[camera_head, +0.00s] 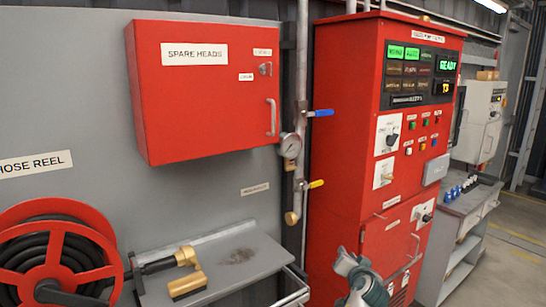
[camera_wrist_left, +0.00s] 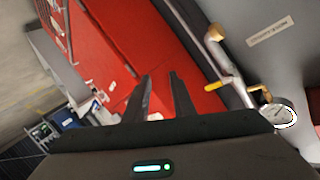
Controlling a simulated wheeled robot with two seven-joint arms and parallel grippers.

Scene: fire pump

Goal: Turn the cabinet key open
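The red spare-heads cabinet (camera_head: 205,95) is closed on the grey wall in the head view. A small metal key or latch (camera_head: 265,69) sits at its upper right, above the handle (camera_head: 271,117). It is too small to tell how it is turned. My left gripper (camera_wrist_left: 160,76) is open and empty in the left wrist view, its two dark fingers apart in front of red panels. Grey-green parts of my arm (camera_head: 360,279) show low in the head view, before the pump cabinet, well below the key. My right gripper is not in view.
The red pump cabinet (camera_head: 345,130) stands to the right, with a lit display and switches. Pipes with a gauge (camera_head: 290,146), a blue-handled valve (camera_head: 320,113) and a yellow-handled valve (camera_head: 316,184) run between the cabinets. A hose reel (camera_head: 52,225) and brass nozzle (camera_head: 187,285) are lower left.

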